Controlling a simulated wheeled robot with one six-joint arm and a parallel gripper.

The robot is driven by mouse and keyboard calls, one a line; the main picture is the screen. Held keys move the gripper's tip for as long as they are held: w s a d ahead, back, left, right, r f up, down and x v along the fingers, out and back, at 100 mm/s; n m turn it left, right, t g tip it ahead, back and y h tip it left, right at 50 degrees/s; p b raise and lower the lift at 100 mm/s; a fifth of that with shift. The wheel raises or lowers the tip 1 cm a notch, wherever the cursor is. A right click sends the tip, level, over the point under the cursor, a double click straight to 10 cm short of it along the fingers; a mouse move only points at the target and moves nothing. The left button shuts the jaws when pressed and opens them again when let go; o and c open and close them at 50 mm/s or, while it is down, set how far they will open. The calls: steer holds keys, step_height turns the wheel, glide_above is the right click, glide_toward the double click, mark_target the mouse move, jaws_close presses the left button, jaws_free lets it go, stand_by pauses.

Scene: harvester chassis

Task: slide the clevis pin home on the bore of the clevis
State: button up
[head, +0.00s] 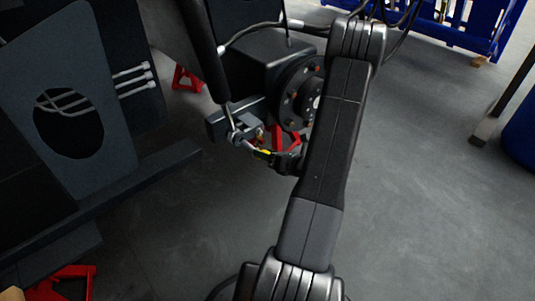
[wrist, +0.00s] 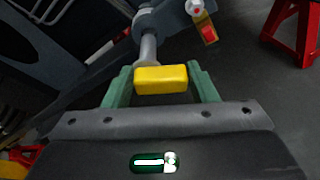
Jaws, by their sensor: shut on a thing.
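The clevis pin shows in the wrist view with a yellow block-shaped grip (wrist: 161,79) and a grey metal shank (wrist: 148,48) running away from it. My gripper (wrist: 160,85) is shut on the yellow grip, one green finger on each side. In the head view, my gripper (head: 270,155) holds the pin just below and right of the clevis (head: 243,128), a grey fork at the lower end of a black cylinder's rod. The shank points toward the clevis. Its far end meets grey metal at the top of the wrist view. The bore is hidden, so I cannot tell how deep the pin sits.
A black hub with bolts (head: 300,95) stands close behind my gripper. A dark chassis plate with a round hole (head: 70,120) is at left. A red stand (wrist: 293,28) is at the wrist view's upper right. Open grey floor (head: 430,190) lies at right.

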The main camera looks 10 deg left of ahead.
steer(key=shift+w+a, duration=0.1)
stand_by(0.3)
steer(key=shift+w+a, duration=1.15)
steer(key=shift+a, duration=0.3)
steer(key=shift+w+a, duration=1.15)
steer(key=shift+a, duration=0.3)
steer(key=o, duration=1.3)
steer(key=shift+c, duration=0.2)
steer(key=shift+d, duration=0.1)
steer(key=p+v, duration=0.3)
steer(key=v, duration=1)
steer(key=shift+s+d, duration=0.25)
